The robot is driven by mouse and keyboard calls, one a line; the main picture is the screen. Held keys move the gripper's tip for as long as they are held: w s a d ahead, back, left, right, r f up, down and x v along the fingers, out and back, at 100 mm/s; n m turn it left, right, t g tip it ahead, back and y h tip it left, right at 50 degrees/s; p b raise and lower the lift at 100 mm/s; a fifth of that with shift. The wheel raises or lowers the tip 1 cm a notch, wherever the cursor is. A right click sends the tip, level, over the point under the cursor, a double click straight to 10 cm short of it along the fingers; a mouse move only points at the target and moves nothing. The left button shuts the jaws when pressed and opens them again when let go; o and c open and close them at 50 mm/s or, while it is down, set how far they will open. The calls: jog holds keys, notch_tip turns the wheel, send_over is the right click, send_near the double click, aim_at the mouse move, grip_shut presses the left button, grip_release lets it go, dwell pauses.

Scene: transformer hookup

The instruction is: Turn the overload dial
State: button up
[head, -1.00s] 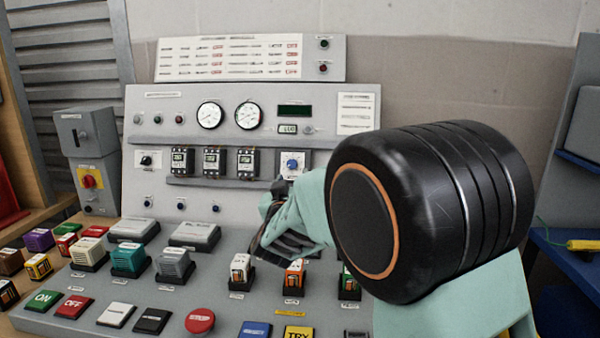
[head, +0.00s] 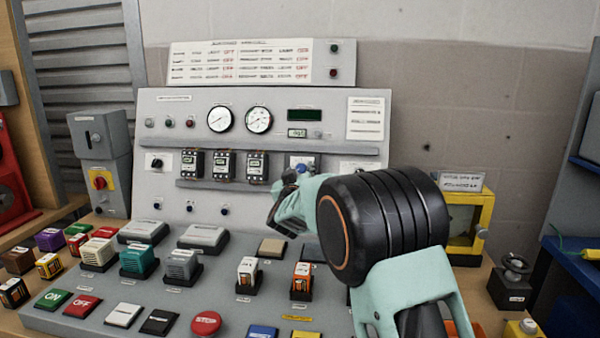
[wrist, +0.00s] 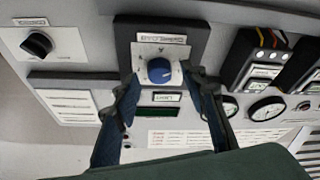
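The overload dial is a round blue knob with a white pointer mark on a white plate (wrist: 159,70). In the head view, the blue knob (head: 302,162) shows just above my gripper (head: 288,181), which hides part of its module. In the wrist view, which is turned upside down, my gripper (wrist: 161,84) is open, with one dark finger on each side of the knob. The fingers look apart from the knob. I cannot tell how far the tips are from the panel.
Several black relay blocks (head: 225,165) stand beside the dial's module on the same shelf. A second, black knob (wrist: 38,44) sits on a white plate in the wrist view. The sloped desk below holds several buttons, including a red one (head: 206,323). A yellow-framed box (head: 485,215) stands at the right.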

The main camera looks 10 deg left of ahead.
jog(key=shift+w, duration=0.25)
grip_shut()
jog(key=shift+m, duration=0.4)
jog(key=m+h+p, duration=0.1)
jog(key=m, duration=0.1)
jog(key=m+h+p, duration=0.1)
jog(key=m, duration=0.1)
jog(key=shift+a+r+m, duration=0.15)
jog(key=shift+m, duration=0.15)
jog(key=shift+a+m+g+h+p, duration=0.15)
jog(key=shift+m+h+p, duration=0.35)
jog(key=shift+m, duration=0.55)
jog(key=shift+d+m+g+h+p, duration=0.1)
jog(key=shift+m+g+h+p, duration=0.3)
jog(key=shift+m, duration=0.65)
jog(key=shift+m+p, duration=0.3)
